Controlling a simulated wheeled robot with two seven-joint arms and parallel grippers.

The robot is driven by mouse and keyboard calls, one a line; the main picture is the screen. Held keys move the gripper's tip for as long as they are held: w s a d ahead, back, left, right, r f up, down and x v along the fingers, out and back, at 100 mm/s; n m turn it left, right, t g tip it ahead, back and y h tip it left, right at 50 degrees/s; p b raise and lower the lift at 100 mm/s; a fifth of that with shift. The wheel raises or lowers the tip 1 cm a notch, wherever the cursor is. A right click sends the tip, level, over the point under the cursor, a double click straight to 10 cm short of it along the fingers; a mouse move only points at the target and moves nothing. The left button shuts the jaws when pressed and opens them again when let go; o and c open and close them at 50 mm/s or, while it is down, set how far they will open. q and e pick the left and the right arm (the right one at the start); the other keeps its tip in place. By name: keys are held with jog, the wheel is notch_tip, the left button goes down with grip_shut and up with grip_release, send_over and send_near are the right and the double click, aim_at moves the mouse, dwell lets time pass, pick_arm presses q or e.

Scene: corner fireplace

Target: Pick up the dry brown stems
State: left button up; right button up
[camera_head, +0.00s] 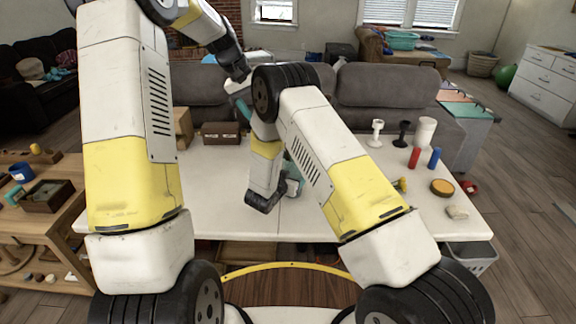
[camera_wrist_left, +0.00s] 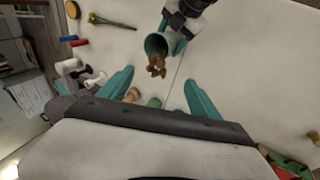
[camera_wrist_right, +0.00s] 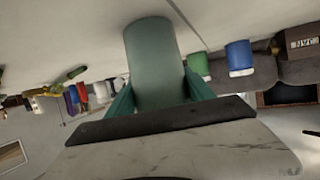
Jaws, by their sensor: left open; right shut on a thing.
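The dry brown stems (camera_wrist_left: 157,69) stick out of the mouth of a green vase (camera_wrist_left: 154,43) in the left wrist view. My right gripper (camera_wrist_left: 178,34) is shut on this vase, which also fills the space between its fingers in the right wrist view (camera_wrist_right: 153,60). The vase is tilted, with its mouth toward my left gripper. My left gripper (camera_wrist_left: 158,95) is open, its teal fingers spread and empty, with the stems apart from them and beyond the fingertips. In the head view my right gripper (camera_head: 289,184) is over the white table; my left gripper (camera_head: 241,92) is farther back, partly hidden.
The white table (camera_head: 215,190) holds red (camera_head: 414,157) and blue cylinders (camera_head: 434,158), candlesticks, a round orange-topped thing (camera_head: 441,187) and a stone (camera_head: 457,212) at the right. A wooden box (camera_head: 220,133) stands at the back left. A grey sofa (camera_head: 375,88) stands behind. The front left tabletop is clear.

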pick_arm(q)
jog(key=x, duration=1.2)
jog(key=shift+w+d+f, duration=0.1)
jog(key=shift+w+d, duration=0.15)
jog(key=shift+d, duration=0.05)
grip_shut()
